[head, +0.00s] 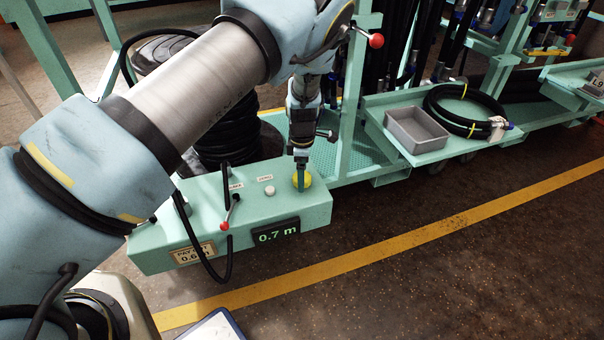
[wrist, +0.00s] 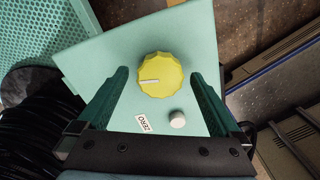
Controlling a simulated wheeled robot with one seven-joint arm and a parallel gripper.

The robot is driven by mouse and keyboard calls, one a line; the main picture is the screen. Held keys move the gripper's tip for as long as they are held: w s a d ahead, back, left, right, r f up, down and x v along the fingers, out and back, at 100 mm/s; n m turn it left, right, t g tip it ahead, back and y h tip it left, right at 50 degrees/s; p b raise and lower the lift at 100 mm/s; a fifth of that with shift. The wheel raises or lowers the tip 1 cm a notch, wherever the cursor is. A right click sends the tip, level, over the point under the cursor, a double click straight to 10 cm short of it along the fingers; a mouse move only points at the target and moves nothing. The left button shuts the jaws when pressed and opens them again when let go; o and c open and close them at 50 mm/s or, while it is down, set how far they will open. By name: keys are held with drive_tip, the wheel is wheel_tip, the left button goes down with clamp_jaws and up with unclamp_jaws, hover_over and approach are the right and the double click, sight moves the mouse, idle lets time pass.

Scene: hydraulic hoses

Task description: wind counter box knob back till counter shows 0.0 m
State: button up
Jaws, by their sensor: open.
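The green counter box (head: 215,225) stands at the lower middle of the head view. Its dark display (head: 277,233) reads 0.7 m. The yellow knob (head: 304,180) is on its top near the right end; in the wrist view the knob (wrist: 160,75) shows a white mark pointing left. My gripper (head: 301,172) points down at the knob. In the wrist view my gripper (wrist: 158,80) is open, with one green finger on each side of the knob and visible gaps between. A white button (wrist: 177,119) sits beside a ZERO label (wrist: 145,122).
A grey bin (head: 416,130) and a coiled black hose (head: 465,110) lie on the green shelf at right. A yellow line crosses the open floor in front.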

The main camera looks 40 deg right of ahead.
drive_tip(key=shift+c, duration=0.4)
drive_tip(key=c, duration=1.2)
drive_tip(key=shift+c, duration=0.2)
drive_tip(key=m, duration=0.5)
drive_tip(key=shift+m, duration=0.9)
drive_tip(key=shift+m, duration=3.4)
idle(1.4)
